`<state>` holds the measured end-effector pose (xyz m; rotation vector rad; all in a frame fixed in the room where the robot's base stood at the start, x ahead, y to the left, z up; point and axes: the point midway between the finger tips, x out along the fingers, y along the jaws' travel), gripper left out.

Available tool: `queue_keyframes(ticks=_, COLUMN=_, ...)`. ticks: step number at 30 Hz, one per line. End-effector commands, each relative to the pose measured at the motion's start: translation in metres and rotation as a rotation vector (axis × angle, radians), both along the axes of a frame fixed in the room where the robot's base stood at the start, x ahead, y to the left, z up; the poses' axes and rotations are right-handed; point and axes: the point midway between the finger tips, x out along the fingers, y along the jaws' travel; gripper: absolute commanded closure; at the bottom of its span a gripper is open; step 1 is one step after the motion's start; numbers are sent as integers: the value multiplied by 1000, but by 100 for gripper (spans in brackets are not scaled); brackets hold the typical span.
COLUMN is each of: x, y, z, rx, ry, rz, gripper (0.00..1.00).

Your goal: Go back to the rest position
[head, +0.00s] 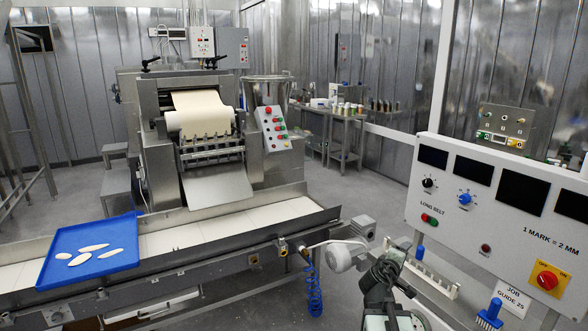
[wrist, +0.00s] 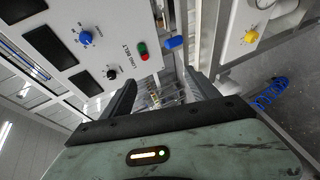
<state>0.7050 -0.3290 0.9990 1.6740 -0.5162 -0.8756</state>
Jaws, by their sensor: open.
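My gripper (wrist: 163,80) is open in the wrist view. Its two dark fingers stand apart with nothing held between them. In the head view my arm rises from the bottom edge, between the belt and the white control panel (head: 428,206). The panel has black displays, a black knob (head: 428,183), a blue knob (head: 465,198) and green and red buttons. It also shows at the upper left in the wrist view (wrist: 118,25), beyond the fingers. The exact fingertip position is hard to make out in the head view.
A blue tray (head: 62,240) with several flat pale pieces lies across the conveyor belt (head: 160,243) at the left. The pasta machine (head: 155,180) stands behind the belt. A motor (head: 340,258) and coiled blue hose (head: 314,292) are left of my arm. A blue-handled brush (head: 490,315) is at lower right.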

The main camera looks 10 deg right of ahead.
Motion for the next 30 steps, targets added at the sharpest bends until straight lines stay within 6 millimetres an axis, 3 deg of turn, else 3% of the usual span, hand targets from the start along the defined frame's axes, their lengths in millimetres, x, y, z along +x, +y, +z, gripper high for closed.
queue_keyframes(ticks=1, x=10, y=45, z=-3, rx=110, ry=-2, rz=5, gripper=31)
queue_keyframes(ticks=5, x=5, y=150, z=-49, rx=450, ry=56, rz=-51, gripper=31)
queue_keyframes(ticks=9, x=-35, y=248, z=-100, rx=802, ry=214, rz=-180, gripper=31)
queue_keyframes(ticks=12, x=-77, y=293, z=-128, rx=1021, ry=351, rz=-319, gripper=31)
queue_keyframes(ticks=15, x=-109, y=321, z=-137, rx=1153, ry=464, rz=-429, gripper=31)
queue_keyframes(ticks=18, x=-128, y=332, z=-138, rx=1195, ry=525, rz=-498, gripper=31)
queue_keyframes(ticks=30, x=-131, y=330, z=-138, rx=1193, ry=523, rz=-521, gripper=31)
